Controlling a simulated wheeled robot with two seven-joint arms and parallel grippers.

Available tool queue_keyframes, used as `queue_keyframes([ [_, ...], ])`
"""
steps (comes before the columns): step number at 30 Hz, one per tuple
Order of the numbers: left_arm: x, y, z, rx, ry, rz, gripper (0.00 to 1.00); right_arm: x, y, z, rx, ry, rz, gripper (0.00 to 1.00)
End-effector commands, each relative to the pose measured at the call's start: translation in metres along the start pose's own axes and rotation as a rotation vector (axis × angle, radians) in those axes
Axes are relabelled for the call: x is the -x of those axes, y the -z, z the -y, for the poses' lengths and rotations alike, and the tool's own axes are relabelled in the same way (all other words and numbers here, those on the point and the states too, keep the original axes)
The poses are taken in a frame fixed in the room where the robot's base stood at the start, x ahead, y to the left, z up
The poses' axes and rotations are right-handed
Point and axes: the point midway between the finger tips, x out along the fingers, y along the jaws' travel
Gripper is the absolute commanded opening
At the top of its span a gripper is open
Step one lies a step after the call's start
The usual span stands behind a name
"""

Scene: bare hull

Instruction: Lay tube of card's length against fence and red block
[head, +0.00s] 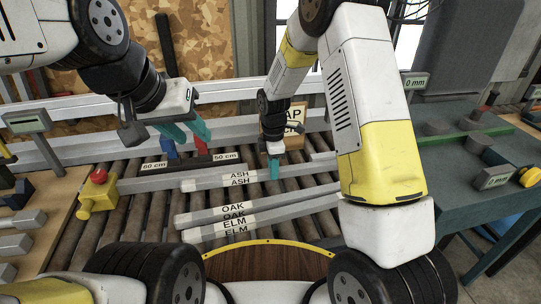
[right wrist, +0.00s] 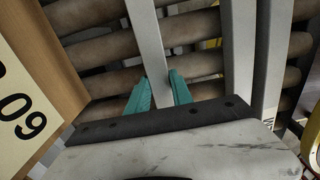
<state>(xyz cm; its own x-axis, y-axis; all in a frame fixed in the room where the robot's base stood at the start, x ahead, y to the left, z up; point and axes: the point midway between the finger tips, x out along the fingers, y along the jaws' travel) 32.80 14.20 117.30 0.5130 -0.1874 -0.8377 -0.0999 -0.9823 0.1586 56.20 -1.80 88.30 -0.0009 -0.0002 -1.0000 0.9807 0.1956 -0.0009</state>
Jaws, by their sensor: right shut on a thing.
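The grey tube marked ASH (head: 212,183) lies across the rollers. My right gripper (head: 274,173) is on it right of its label. The right wrist view shows the teal fingers (right wrist: 160,92) shut on both sides of a plain grey tube (right wrist: 147,40). Tubes marked OAK (head: 205,214) and ELM (head: 215,232) lie nearer me. A blue block (head: 171,149) and a red block (head: 200,146) stand at the grey fence (head: 112,153). Two cards reading 60 cm, the left card (head: 153,166) and the right card (head: 224,157), are near them. My left gripper (head: 188,132) is open and empty above the blocks.
A wooden sign (head: 282,122) with partly hidden lettering stands behind my right gripper. A yellow box with a red button (head: 98,191) sits left of the rollers. A teal bench (head: 455,165) with grey pieces is at the right. Bare rollers (head: 150,205) show left of the tubes.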

Motion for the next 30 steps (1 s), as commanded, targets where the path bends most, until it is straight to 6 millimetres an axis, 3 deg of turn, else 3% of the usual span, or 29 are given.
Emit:
queue_keyframes([
  [2, 0.000, 0.000, 0.000, 0.000, 0.000, 0.000, 0.36, 0.001, -0.002, -0.002, -0.002, -0.005, 0.000, 0.00],
  [3, 0.000, 0.000, 0.000, 0.000, 0.000, 0.000, 0.36, 0.001, -0.003, -0.002, -0.002, -0.005, 0.000, 0.29],
  [7, 0.000, 0.000, 0.000, 0.000, 0.000, 0.000, 0.36, 0.001, -0.002, -0.002, -0.001, -0.004, 0.000, 0.52],
  [17, 0.000, 0.000, 0.000, 0.000, 0.000, 0.000, 0.36, 0.002, -0.002, -0.001, 0.000, -0.001, 0.000, 0.52],
  [30, 0.000, 0.000, 0.000, 0.000, 0.000, 0.000, 0.36, 0.068, -0.002, -0.002, 0.000, -0.006, -0.001, 0.52],
])
